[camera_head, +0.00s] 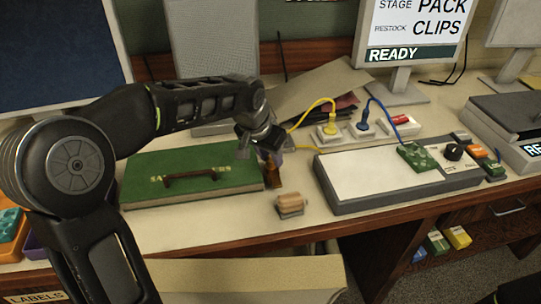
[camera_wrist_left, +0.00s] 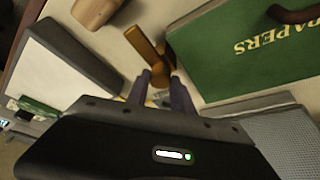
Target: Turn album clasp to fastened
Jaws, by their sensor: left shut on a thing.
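The green album (camera_head: 225,180) lies flat on the desk, with gold lettering and a dark brown bar across its cover. The album also shows in the left wrist view (camera_wrist_left: 240,75). The brass-brown clasp (camera_head: 272,179) stands beside the album's right edge. My left gripper (camera_head: 266,158) reaches down at the album's right side. Its fingertips (camera_wrist_left: 160,76) are shut on the clasp, and they partly hide it. My right gripper is not in view.
A wooden-topped block (camera_head: 290,204) stands near the front edge, right of the clasp. A grey-white panel device (camera_head: 375,178) with a green circuit board (camera_head: 417,156) fills the right. Yellow and blue cables (camera_head: 318,104) lie behind. The desk between album and device is mostly clear.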

